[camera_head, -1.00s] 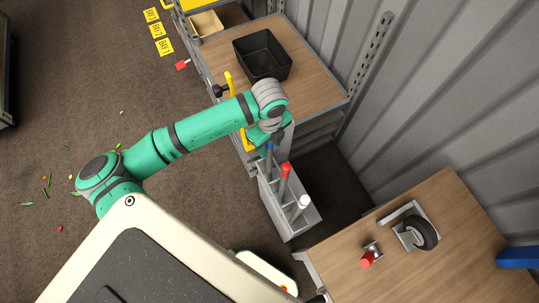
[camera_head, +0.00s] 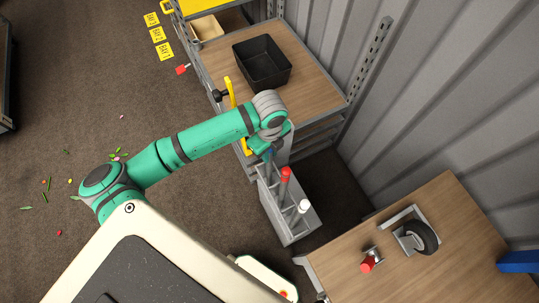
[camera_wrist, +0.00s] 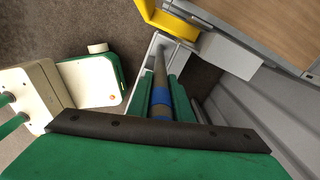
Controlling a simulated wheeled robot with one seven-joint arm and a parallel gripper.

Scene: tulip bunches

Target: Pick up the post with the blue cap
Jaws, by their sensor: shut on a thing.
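The post with the blue cap (camera_wrist: 160,98) stands between the two green fingers of my gripper (camera_wrist: 161,100) in the wrist view. My gripper is shut on it near its blue band. In the head view my gripper (camera_head: 268,150) is over the far end of a grey rack (camera_head: 288,237), and it mostly hides the blue cap. The post's grey shaft shows just below it, with its lower part still inside the rack. A post with a red cap (camera_head: 286,173) and a post with a white cap (camera_head: 304,206) stand upright nearer in the same rack.
A workbench with a black bin (camera_head: 262,60) is behind the rack, with a yellow upright bar (camera_head: 231,92) at its edge. A wooden table (camera_head: 440,215) with a caster wheel (camera_head: 420,236) and a red-knobbed part (camera_head: 367,263) is at right.

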